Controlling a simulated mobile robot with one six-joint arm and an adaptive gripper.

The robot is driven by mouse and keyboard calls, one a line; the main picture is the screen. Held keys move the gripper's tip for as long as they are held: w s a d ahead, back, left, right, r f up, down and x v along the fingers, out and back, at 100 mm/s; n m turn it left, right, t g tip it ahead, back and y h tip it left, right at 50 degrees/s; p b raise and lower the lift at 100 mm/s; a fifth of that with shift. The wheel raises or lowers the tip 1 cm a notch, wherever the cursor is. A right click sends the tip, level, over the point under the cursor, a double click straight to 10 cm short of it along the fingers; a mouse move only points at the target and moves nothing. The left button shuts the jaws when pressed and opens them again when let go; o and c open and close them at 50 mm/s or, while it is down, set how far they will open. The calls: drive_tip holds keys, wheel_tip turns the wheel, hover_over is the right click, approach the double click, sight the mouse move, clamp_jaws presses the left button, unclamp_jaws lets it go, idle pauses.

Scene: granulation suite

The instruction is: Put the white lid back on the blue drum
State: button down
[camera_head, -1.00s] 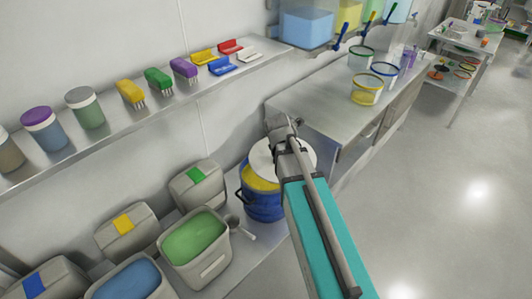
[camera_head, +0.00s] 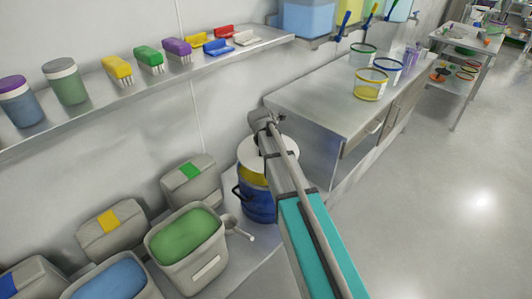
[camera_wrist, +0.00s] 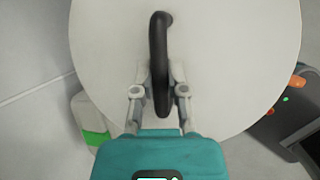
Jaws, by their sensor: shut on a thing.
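The blue drum (camera_head: 257,205) stands on the floor-level surface near the wall in the head view, partly behind my arm. Yellow (camera_head: 250,175) shows at its top, below the edge of the white lid (camera_head: 249,152). The lid is over the drum; I cannot tell whether it touches the rim. In the wrist view the lid (camera_wrist: 235,70) is a large white disc that hides the drum. My gripper (camera_wrist: 158,98) is shut on the lid's black handle (camera_wrist: 159,50), a finger on each side. In the head view my arm hides the fingers.
A steel bench (camera_head: 325,100) with several clear buckets stands right of the drum. An open bin of green material (camera_head: 185,235) and a scoop (camera_head: 236,226) are to its left. A wall shelf (camera_head: 130,92) holds brushes and jars. The floor at right is clear.

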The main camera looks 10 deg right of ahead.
drive_tip(key=shift+w+a+f+b, duration=0.25)
drive_tip(key=shift+w+f+b, duration=0.15)
drive_tip(key=shift+w+f, duration=0.35)
drive_tip(key=shift+f, duration=0.2)
drive_tip(key=shift+f+b, duration=2.2)
drive_tip(key=shift+b, duration=0.2)
drive_tip(key=shift+s, duration=0.1)
drive_tip(key=shift+f+b, duration=1)
drive_tip(key=c, duration=0.6)
unclamp_jaws()
drive_tip(key=shift+r, duration=0.1)
